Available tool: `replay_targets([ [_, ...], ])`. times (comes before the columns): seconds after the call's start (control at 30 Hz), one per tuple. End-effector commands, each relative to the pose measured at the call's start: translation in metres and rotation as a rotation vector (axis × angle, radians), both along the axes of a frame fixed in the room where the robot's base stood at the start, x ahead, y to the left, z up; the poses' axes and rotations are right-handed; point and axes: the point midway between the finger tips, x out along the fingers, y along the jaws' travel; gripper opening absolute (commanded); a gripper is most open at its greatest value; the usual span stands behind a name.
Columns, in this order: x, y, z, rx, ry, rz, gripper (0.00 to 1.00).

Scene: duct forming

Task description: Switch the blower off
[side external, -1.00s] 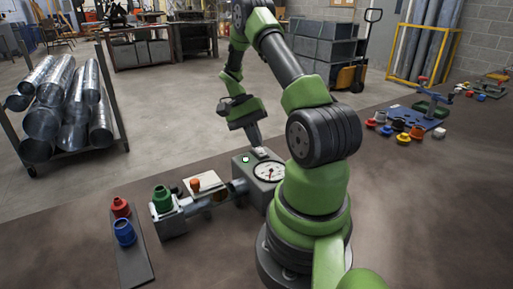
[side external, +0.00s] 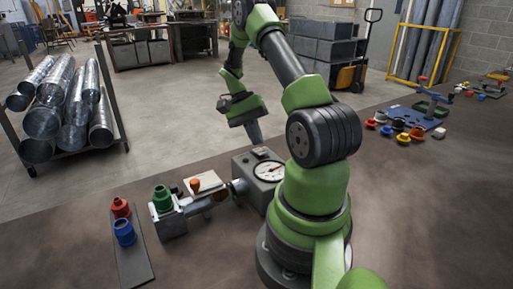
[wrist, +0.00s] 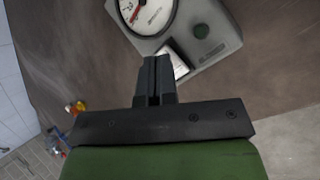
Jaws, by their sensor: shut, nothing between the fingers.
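The blower unit is a grey box (side external: 243,176) with a round white dial gauge (side external: 269,171) on top. It also fills the top of the wrist view, where the gauge (wrist: 148,10) is partly cut off. A rocker switch (wrist: 180,62) with a pale face sits on the box, partly hidden behind my fingers in the wrist view. A round dark green lamp (wrist: 201,31) beside it looks unlit. My gripper (side external: 258,142) is shut and empty, pointing down just above the switch end of the box, apparently clear of it.
Red (side external: 120,207) and blue fittings (side external: 124,232) stand on a dark strip. An orange-knobbed piece (side external: 195,185) lies near the pipe. A blue fixture (side external: 410,117) with loose parts stands right.

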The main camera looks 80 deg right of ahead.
Motion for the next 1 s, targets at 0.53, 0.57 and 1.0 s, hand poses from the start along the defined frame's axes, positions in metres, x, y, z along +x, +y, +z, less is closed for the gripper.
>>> replay_targets([
  [0.53,-0.002,0.002,0.016,-0.003,-0.001,-0.002,0.00],
  [0.57,-0.002,0.002,0.019,-0.003,-0.002,-0.002,0.00],
  [1.0,-0.007,0.006,0.052,0.000,-0.001,-0.001,0.00],
])
